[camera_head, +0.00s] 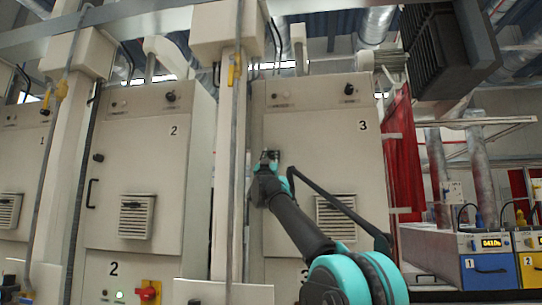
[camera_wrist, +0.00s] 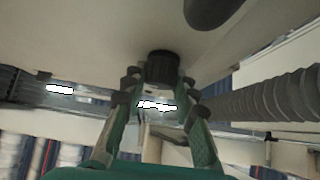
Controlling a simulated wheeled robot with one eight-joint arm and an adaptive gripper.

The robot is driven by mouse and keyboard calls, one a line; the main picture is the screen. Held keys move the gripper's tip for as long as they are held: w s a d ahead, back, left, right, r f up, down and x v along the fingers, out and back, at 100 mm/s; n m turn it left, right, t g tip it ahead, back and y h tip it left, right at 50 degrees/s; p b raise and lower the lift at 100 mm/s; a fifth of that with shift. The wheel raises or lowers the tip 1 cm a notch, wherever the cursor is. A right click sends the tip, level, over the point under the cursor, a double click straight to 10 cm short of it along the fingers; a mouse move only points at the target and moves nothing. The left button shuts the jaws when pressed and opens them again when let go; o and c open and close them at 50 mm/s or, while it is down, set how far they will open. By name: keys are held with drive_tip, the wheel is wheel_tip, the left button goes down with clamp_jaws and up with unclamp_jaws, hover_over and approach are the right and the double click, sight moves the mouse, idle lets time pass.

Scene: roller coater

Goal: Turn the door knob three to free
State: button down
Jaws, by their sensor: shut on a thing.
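The door of cabinet 3 (camera_head: 312,110) is a cream panel marked "3", and it looks closed. The door knob three (camera_wrist: 162,66) is a round black knob standing out from the panel in the wrist view. My gripper (camera_wrist: 159,88) has its two green fingers with dark pads on either side of the knob, shut on it. In the head view my gripper (camera_head: 268,157) is at the left edge of door 3 and hides the knob. The knob's turn angle cannot be told.
A dark rounded handle (camera_wrist: 211,10) is close to the knob in the wrist view. A ribbed hose (camera_wrist: 265,98) runs at right. Cabinet 2 (camera_head: 150,150) stands left, beyond a pale post (camera_head: 228,150). Blue (camera_head: 465,264) and yellow units stand at right.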

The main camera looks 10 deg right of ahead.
drive_tip(key=c, duration=1.2)
unclamp_jaws()
drive_tip(key=v, duration=1.2)
drive_tip(key=shift+s, duration=0.1)
